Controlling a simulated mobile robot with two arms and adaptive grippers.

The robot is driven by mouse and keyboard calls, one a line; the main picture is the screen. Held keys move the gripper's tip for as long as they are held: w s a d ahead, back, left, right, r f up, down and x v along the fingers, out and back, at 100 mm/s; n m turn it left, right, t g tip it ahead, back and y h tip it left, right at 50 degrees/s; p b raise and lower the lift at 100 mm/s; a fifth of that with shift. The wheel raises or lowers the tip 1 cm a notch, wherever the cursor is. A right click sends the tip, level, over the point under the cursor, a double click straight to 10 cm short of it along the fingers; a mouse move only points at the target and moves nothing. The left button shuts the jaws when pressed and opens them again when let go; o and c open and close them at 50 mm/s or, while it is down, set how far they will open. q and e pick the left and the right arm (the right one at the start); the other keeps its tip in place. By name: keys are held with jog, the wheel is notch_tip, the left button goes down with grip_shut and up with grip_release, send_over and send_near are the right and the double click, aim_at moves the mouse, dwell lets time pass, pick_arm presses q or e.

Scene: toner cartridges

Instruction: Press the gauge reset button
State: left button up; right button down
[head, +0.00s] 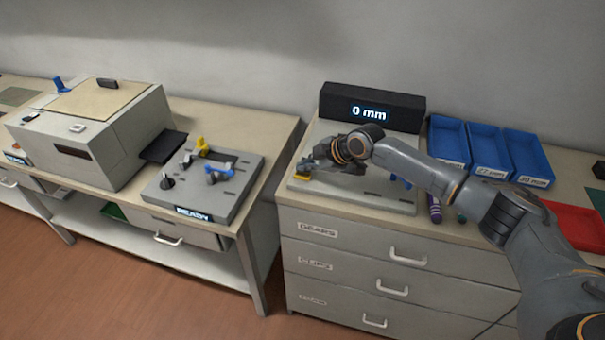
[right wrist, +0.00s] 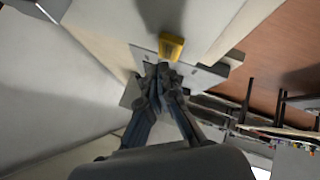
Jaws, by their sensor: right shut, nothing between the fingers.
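The gauge (head: 370,107) is a black box at the back of the right-hand cabinet, and its display reads "0 mm". A grey base plate (head: 350,199) lies in front of it. A small yellow block (head: 301,176) is at the plate's left edge; it also shows in the right wrist view (right wrist: 171,46). I cannot tell whether this block is the reset button. My right gripper (head: 309,166) is shut and empty, its tips (right wrist: 160,72) close to the yellow block; contact is unclear. My right arm hides part of the plate. My left gripper is not in view.
Blue trays (head: 489,150) stand right of the gauge, with a red tray (head: 575,229) farther right. A purple cylinder (head: 434,208) lies near my right arm. On the left table are a fixture reading "READY" (head: 194,214) and a beige machine (head: 95,132).

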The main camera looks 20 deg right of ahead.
aim_at(305, 176)
jog(key=shift+r+p, duration=1.85)
jog(key=shift+r, duration=0.7)
